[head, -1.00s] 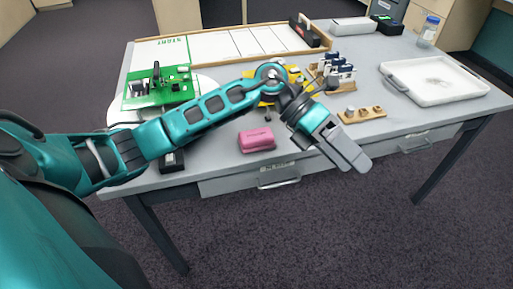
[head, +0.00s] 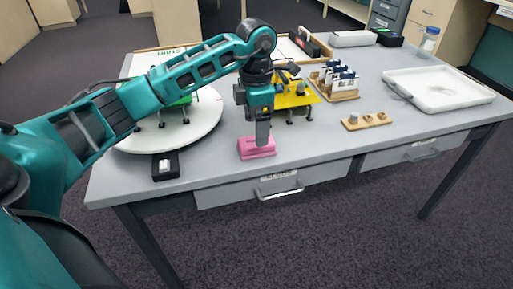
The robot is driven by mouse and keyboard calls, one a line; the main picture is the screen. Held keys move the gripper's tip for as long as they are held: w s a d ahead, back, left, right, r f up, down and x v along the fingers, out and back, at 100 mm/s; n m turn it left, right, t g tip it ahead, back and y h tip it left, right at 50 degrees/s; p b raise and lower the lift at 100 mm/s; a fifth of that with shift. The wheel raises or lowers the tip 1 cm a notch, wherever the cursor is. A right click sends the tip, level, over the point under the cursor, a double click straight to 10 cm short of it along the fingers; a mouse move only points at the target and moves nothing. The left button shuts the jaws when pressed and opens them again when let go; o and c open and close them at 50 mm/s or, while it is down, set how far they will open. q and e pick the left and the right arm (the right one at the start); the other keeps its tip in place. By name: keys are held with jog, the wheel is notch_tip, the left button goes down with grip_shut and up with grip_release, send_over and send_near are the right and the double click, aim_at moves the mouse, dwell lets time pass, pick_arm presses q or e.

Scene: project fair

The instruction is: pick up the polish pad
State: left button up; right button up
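The polish pad, a pink block (head: 247,153), lies near the front edge of the grey table, left of the middle. My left gripper (head: 263,140) points straight down over it. Its fingers reach the pad's top and cover part of its upper right side. The fingers overlap from this side, so I cannot tell the gap between them or whether they grip the pad. My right gripper is not in view.
A white round turntable (head: 208,128) with a green board and a small black box (head: 166,165) lie to the left. A yellow stand (head: 293,97) is behind the pad. A wooden block (head: 366,121) and a white tray (head: 447,97) are right. The table's front edge is close.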

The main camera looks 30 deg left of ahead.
pick_arm(q)
notch_tip(320, 180, down, 6)
jog(key=shift+r+b, duration=0.15)
jog(key=shift+b, duration=0.5)
jog(key=shift+c, duration=0.3)
jog(key=c, duration=1.1)
